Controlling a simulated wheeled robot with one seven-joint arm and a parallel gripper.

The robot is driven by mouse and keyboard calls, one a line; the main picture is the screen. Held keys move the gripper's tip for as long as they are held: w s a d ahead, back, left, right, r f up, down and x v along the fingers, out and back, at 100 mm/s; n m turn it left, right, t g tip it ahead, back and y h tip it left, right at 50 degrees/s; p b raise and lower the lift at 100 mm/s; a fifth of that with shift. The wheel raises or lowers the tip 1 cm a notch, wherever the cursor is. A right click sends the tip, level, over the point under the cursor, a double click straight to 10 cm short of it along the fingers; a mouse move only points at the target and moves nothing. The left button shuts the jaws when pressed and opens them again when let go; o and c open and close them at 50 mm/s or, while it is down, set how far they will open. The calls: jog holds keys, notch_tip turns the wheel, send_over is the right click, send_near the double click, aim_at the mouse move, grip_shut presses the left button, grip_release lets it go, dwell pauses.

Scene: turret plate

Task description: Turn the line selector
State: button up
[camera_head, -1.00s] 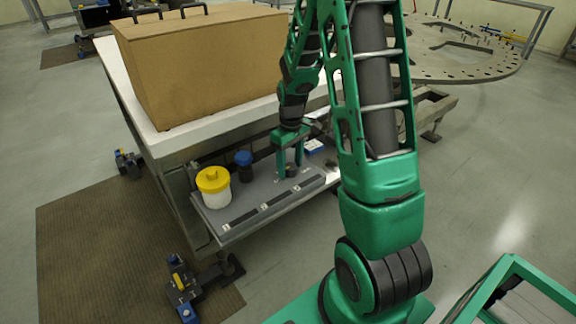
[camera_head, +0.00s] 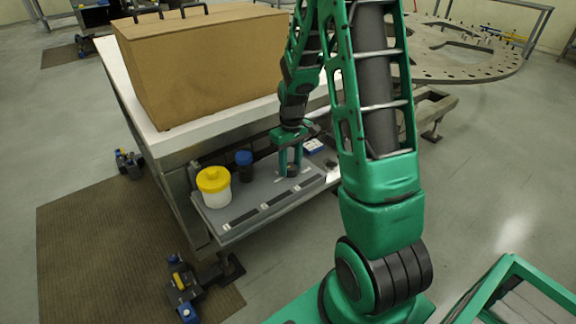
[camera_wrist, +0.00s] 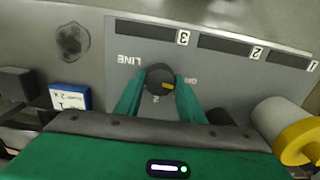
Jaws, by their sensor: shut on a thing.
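The line selector is a round black knob (camera_wrist: 159,76) with a yellow mark on its lower right part in the wrist view. It sits on a grey panel (camera_wrist: 130,40) beside an upside-down "LINE" label. My gripper (camera_wrist: 160,84) is shut on the knob, with one green finger on each side. In the head view my gripper (camera_head: 290,172) points down onto the panel shelf (camera_head: 262,192), and its fingers largely hide the knob. Small markings lie around the knob, partly covered and too small to read surely.
Dark strips numbered 1, 2 and 3 (camera_wrist: 145,31) run along the panel edge. A white jar with a yellow lid (camera_head: 214,186), a blue-lidded dark jar (camera_head: 243,165) and a blue-and-white box (camera_head: 314,146) stand near my gripper. A large cardboard box (camera_head: 205,65) sits above.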

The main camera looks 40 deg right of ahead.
aim_at(291, 166)
jog(key=m, duration=0.4)
jog(key=shift+m, duration=1.5)
jog(key=o, duration=1)
jog(key=shift+o, duration=0.2)
notch_tip(291, 166, up, 11)
